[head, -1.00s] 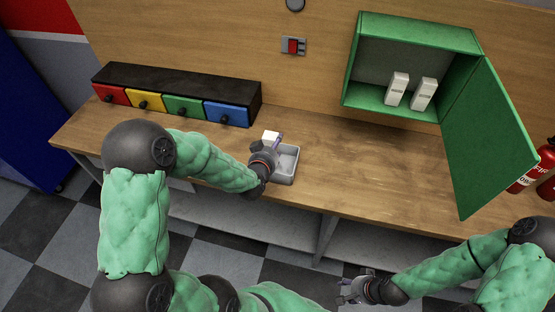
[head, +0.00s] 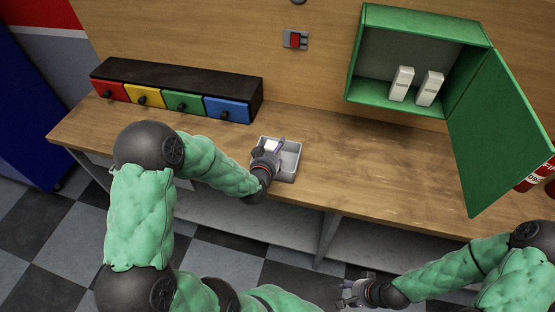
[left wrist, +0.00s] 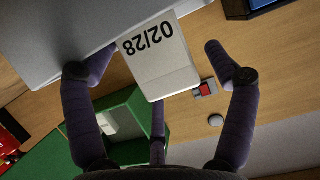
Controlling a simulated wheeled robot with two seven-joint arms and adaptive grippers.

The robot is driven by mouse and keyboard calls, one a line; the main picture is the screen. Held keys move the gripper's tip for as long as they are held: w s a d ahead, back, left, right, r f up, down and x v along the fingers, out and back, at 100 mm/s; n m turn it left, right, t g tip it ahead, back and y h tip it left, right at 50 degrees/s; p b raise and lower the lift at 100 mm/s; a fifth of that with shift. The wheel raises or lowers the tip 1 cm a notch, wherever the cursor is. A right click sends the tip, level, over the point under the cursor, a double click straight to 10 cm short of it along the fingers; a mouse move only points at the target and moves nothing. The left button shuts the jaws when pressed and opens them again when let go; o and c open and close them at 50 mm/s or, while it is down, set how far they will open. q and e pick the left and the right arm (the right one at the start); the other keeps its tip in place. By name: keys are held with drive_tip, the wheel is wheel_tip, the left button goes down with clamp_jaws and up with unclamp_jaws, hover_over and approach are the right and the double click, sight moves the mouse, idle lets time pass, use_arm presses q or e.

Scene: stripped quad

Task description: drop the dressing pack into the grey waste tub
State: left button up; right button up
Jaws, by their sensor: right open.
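The dressing pack (head: 271,146) is a small white box at my left gripper, over the grey waste tub (head: 291,160). In the left wrist view the pack (left wrist: 160,62) shows "02/28" between the spread fingers. My left gripper (head: 268,150) looks open: its right-hand finger stands clear of the pack, the left-hand one is close beside it. I cannot tell whether the pack touches the tub's floor. A grey surface, likely the tub (left wrist: 60,35), fills the upper left there. My right gripper (head: 352,292) is open and empty, in front of the bench.
A row of coloured drawers (head: 170,98) stands at the back left of the bench. An open green cabinet (head: 415,60) with two white boxes (head: 415,86) hangs at the right, its door (head: 500,130) swung out. The bench top (head: 370,165) right of the tub is clear.

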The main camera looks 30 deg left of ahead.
use_arm(q)
drive_tip(key=shift+s+d+f, duration=0.2)
drive_tip(key=shift+s+f, duration=0.1)
drive_tip(key=shift+f, duration=0.15)
drive_tip(key=shift+s+d, duration=0.1)
drive_tip(key=shift+s, duration=0.1)
drive_tip(key=r+v, duration=0.1)
drive_tip(key=v, duration=1)
drive_tip(key=shift+r, duration=0.1)
idle(0.3)
